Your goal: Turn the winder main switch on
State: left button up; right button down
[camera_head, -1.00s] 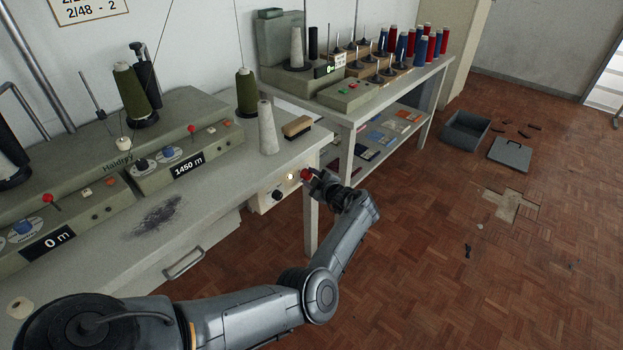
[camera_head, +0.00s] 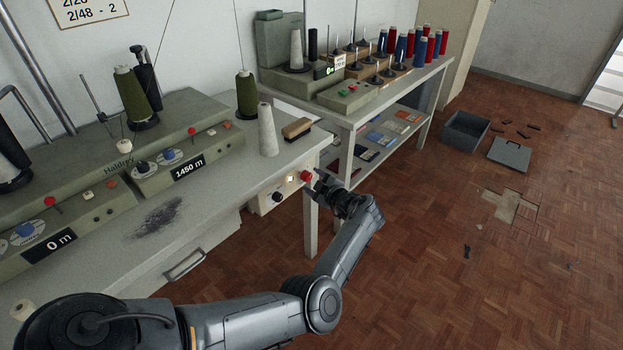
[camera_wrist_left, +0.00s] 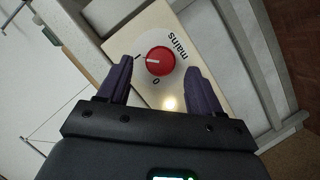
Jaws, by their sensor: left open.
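The winder main switch is a round red knob (camera_head: 305,175) on the pale end panel (camera_head: 267,202) under the table's right end. In the left wrist view the knob (camera_wrist_left: 160,61) sits on a white disc lettered "mains", with marks I and 0. Its white pointer line points left, towards the I mark. A small lamp (camera_wrist_left: 169,103) beside it glows; it also shows lit in the head view (camera_head: 290,179). My left gripper (camera_head: 320,183) is open, just off the panel and facing the knob. Its fingers stand apart either side of the knob in the wrist view, seemingly not touching it.
The table (camera_head: 215,205) carries winders, thread cones and a brush (camera_head: 297,128). A second bench (camera_head: 350,118) with spools stands behind.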

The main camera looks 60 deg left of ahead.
pick_arm(q)
jog(key=p+v, duration=0.2)
jog(key=v, duration=0.6)
jog(key=shift+d, duration=0.35)
jog(key=shift+a+p, duration=0.15)
jog(key=shift+p, duration=0.15)
